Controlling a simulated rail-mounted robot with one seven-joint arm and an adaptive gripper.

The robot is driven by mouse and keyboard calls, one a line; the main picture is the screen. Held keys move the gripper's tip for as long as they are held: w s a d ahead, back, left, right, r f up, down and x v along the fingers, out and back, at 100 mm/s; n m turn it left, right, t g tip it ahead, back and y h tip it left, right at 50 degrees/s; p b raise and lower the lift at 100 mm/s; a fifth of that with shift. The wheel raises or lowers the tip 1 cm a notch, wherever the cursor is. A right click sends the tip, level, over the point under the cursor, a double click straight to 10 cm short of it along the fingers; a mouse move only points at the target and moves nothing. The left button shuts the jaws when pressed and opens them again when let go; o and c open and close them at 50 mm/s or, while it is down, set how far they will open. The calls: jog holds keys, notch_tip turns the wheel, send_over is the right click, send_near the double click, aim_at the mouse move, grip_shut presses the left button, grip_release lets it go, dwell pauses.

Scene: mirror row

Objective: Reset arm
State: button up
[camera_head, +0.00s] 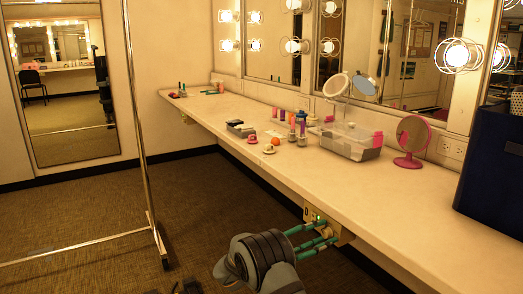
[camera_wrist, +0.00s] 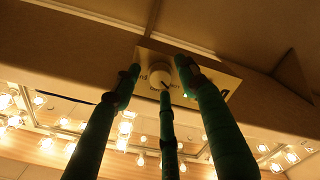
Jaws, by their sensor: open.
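My gripper (camera_head: 318,235) reaches up to the front edge of the long counter (camera_head: 400,190) in the head view. Its green fingers are open. The plate also shows in the head view (camera_head: 311,214), partly hidden by my fingers. The knob has a dark mark, and partly hidden lettering is beside it.
On the counter stand a clear bin (camera_head: 350,146), a pink mirror (camera_head: 410,140), an orange ball (camera_head: 275,141) and several bottles. A dark blue box (camera_head: 492,165) is at the right end. A metal rack (camera_head: 150,222) stands left on the carpet, with clear floor (camera_head: 205,205) between it and the counter.

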jog(key=v, duration=1.2)
jog(key=x, duration=1.2)
jog(key=shift+d, duration=0.3)
jog(key=shift+a+f+m+b, duration=0.25)
jog(key=shift+f+m+b, duration=0.1)
jog(key=shift+m+b, duration=0.55)
jog(key=m+b, duration=0.2)
jog(key=m, duration=0.2)
jog(key=shift+r+b, duration=0.1)
jog(key=shift+b, duration=0.25)
jog(key=m+b, duration=0.1)
jog(key=m, duration=0.5)
jog(key=shift+r, duration=0.2)
jog(key=p+v, duration=0.2)
jog(key=v, duration=0.8)
jog(key=shift+a, duration=0.15)
jog(key=shift+s, duration=0.1)
